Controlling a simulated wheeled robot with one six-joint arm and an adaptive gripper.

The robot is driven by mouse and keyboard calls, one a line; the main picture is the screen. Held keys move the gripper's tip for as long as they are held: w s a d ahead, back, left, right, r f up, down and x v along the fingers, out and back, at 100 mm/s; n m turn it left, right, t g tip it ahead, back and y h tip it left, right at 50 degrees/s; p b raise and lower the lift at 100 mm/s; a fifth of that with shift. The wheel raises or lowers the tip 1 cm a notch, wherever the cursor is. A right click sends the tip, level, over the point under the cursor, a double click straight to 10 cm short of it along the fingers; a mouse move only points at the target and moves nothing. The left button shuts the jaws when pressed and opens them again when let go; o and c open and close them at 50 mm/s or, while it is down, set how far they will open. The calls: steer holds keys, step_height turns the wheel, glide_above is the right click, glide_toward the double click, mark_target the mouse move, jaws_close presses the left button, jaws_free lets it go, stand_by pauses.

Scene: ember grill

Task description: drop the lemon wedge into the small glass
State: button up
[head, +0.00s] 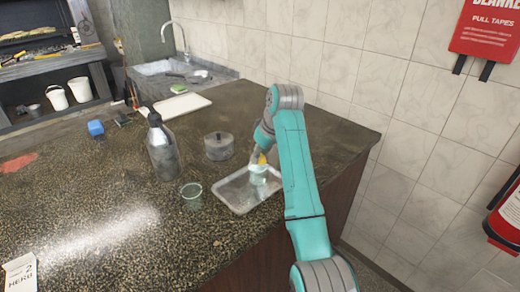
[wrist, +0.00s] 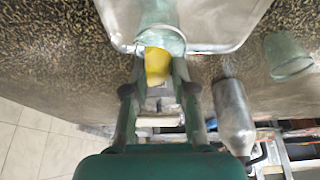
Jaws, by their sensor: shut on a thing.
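My gripper (head: 261,155) is shut on the yellow lemon wedge (head: 262,159), which also shows between the fingers in the wrist view (wrist: 157,66). The wedge is right at the mouth of a small pale-green glass (head: 258,175), which stands upright on the metal tray (head: 232,204). In the wrist view the wedge overlaps the near rim of this glass (wrist: 162,38); I cannot tell whether its tip is inside or just above. A second greenish glass (head: 191,197) stands on the counter left of the tray, also seen in the wrist view (wrist: 287,55).
A grey bottle (head: 163,150) and a round grey lidded tin (head: 218,146) stand left of and behind the tray. A white board (head: 182,106), a blue block (head: 96,128) and a sink (head: 180,78) lie farther back. The front-left counter is mostly clear.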

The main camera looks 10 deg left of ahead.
stand_by(0.3)
steer(key=o, duration=0.9)
stand_by(0.4)
steer(key=shift+r, duration=2.95)
